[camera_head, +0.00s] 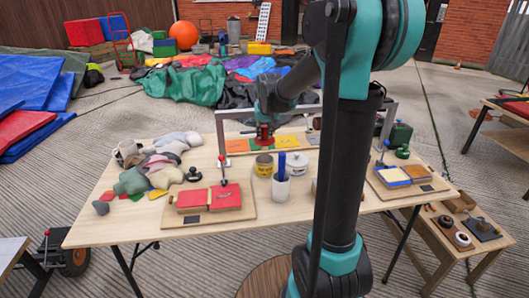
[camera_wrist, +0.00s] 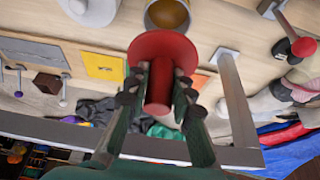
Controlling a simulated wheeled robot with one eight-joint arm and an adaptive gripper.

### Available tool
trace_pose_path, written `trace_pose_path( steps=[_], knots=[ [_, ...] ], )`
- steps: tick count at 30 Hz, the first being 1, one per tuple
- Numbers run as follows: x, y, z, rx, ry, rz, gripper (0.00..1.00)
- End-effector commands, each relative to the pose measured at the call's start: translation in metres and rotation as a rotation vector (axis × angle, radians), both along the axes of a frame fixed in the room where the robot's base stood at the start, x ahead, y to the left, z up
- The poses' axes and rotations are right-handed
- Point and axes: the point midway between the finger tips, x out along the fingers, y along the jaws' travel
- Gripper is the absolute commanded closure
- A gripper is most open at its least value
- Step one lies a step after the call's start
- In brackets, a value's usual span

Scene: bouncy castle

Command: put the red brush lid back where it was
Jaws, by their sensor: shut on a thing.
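The red brush lid (camera_wrist: 163,48) is a round disc with a thick red knob. My gripper (camera_wrist: 159,84) is shut on the knob, with one finger on each side. In the head view the lid (camera_head: 264,141) hangs below my gripper (camera_head: 264,128), above the back of the table. The underside of the lid, where a brush would be, is hidden. An ochre tin (camera_head: 264,167) stands on the table just in front of and below the lid. In the wrist view the tin (camera_wrist: 167,14) shows a metal rim and a brownish inside, apart from the lid.
A grey metal frame (camera_head: 221,140) stands around my wrist. Red pads on a board (camera_head: 223,197) lie left. My arm hides the table's middle right.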

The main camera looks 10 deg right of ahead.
Motion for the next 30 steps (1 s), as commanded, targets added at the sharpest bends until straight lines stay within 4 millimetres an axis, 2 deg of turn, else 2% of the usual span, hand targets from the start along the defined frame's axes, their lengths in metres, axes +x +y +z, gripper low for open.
trace_pose_path(
  steps=[1,4,11,18,30],
  knots=[
    [0.001,0.0,-0.012,0.0,0.0,0.0,1.0],
    [0.0,0.0,-0.031,0.0,0.0,0.0,1.0],
    [0.0,0.0,-0.05,0.0,0.0,0.0,1.0],
    [0.001,0.0,-0.08,0.0,0.0,0.0,1.0],
    [0.0,0.0,-0.086,0.0,0.0,0.0,1.0]
  ],
)
